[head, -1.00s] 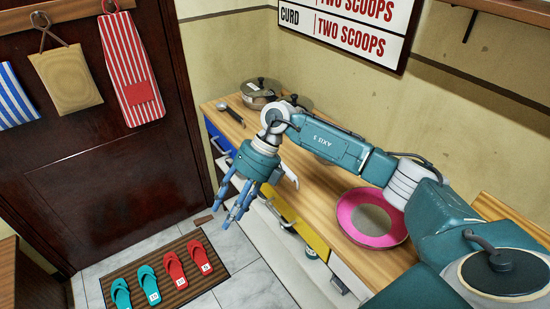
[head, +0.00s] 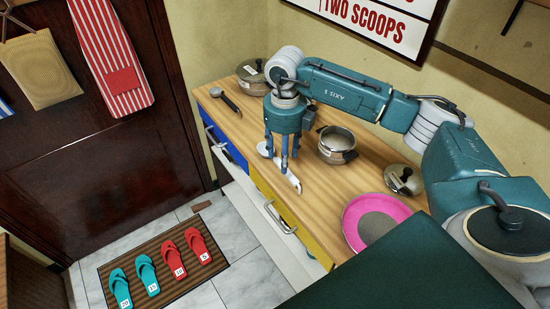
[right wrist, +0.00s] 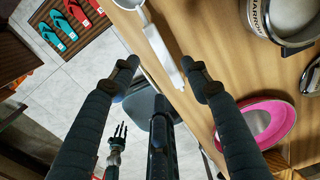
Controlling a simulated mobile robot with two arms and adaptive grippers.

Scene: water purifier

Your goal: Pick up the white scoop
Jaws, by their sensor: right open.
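The white scoop lies on the wooden counter near its front edge. In the head view its handle (head: 293,182) shows on the right of my fingers and part of its bowl on the left; the fingers hide the middle. My right gripper (head: 281,163) points down over the scoop, open and empty. In the right wrist view the scoop's handle (right wrist: 164,50) runs between the spread fingers of my right gripper (right wrist: 159,70), with its bowl cut off at the top. My left gripper (right wrist: 117,132) shows small and low beyond the counter edge, fingers spread.
On the counter (head: 320,215) stand an open pot (head: 337,143), a lid (head: 402,180), a pink plate (head: 370,222), a lidded pot (head: 252,75) and a dark-handled utensil (head: 226,100). Drawer handles (head: 280,217) stick out at the front.

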